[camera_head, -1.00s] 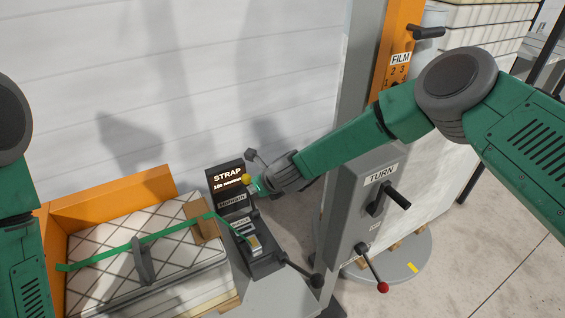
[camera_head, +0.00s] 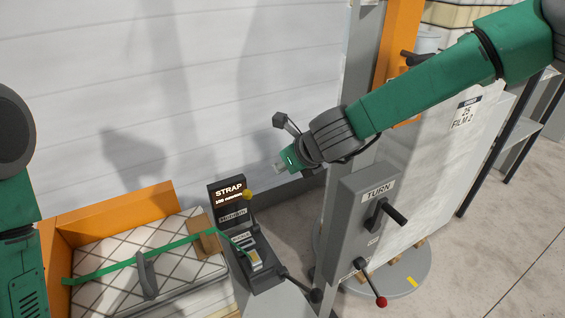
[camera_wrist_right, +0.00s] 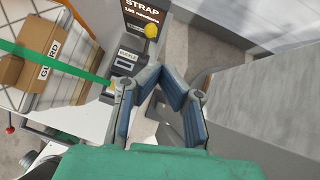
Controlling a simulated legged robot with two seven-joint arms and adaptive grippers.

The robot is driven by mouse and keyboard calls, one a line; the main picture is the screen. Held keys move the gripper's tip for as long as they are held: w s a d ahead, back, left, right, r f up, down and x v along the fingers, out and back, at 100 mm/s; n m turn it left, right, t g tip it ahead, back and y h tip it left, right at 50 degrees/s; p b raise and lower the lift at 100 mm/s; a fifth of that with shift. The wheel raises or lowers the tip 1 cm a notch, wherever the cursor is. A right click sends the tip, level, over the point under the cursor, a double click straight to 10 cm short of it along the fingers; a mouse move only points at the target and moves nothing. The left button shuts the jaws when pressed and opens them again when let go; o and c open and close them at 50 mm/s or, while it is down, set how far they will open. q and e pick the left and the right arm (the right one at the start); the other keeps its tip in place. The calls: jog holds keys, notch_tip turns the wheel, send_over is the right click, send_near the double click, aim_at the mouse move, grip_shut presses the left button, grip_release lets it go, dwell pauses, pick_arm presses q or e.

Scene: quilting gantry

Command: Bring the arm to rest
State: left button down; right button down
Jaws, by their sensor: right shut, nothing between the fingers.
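My right gripper (camera_head: 281,166) hangs in the air at the end of my green right arm, up and right of the strap machine (camera_head: 232,222). It holds nothing. In the right wrist view its blue-padded fingers (camera_wrist_right: 163,77) are shut and empty, with the strap machine beyond them. The yellow knob (camera_head: 248,195) of the machine stands apart from the gripper. Of my left arm only green and dark links show at the left edge; its gripper is out of view.
A green strap (camera_head: 140,260) runs over a boxed pallet load (camera_head: 110,262) into the machine. A grey TURN post (camera_head: 362,225) with a black handle and a red-knobbed lever (camera_head: 381,301) stands below my right arm. A wrapped load (camera_head: 440,165) stands behind it.

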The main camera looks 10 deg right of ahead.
pick_arm(q)
jog(key=shift+d+r, duration=0.1)
jog(key=shift+d, duration=0.35)
pick_arm(e)
jog(key=shift+s+d+r, duration=0.1)
jog(key=shift+d+r, duration=0.2)
jog(key=shift+d, duration=0.35)
